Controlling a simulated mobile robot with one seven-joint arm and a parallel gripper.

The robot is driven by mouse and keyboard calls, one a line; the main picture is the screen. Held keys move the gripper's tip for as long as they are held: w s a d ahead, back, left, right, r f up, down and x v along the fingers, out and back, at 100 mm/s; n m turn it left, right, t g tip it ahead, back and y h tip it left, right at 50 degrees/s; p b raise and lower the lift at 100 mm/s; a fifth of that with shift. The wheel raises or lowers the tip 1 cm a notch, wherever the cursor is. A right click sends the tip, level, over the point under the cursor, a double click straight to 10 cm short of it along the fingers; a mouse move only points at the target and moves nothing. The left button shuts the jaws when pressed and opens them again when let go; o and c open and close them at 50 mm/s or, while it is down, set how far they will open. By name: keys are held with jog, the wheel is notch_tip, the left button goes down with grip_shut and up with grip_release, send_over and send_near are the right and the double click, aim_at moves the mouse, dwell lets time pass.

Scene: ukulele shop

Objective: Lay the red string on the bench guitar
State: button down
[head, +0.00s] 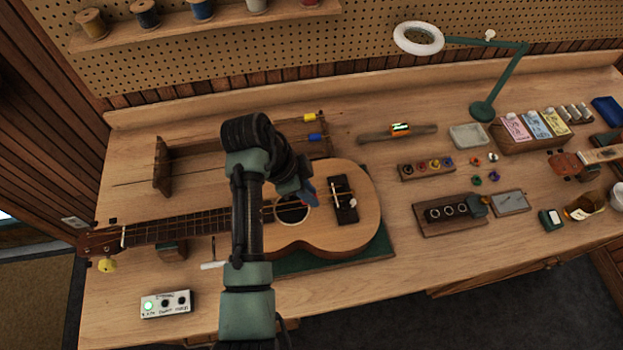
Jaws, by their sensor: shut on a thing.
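The bench guitar (345,220), a small wooden ukulele-like instrument, lies face up on a dark green mat (335,258). Its neck points left and its bridge (342,198) is on the right. My gripper (310,197) is over the body, between the sound hole (291,211) and the bridge. It is shut on a thin thing, which appears to be the red string. My arm hides most of it, and I cannot tell whether it touches the guitar. A yellow-ended string (309,117) and a blue-ended string (315,137) lie across the wooden rack (161,166) behind the guitar.
A white box with a green light (166,304) sits front left.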

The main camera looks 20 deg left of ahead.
jog(key=shift+f, duration=0.1)
jog(key=shift+s+a+f+b, duration=0.15)
jog(key=shift+f+b, duration=0.5)
jog(key=shift+b, duration=0.1)
jog(key=shift+f+b, duration=2.1)
jog(key=shift+f, duration=0.55)
jog(key=c, duration=0.7)
grip_release()
jog(key=shift+o, duration=1.3)
jog(key=shift+r, duration=0.1)
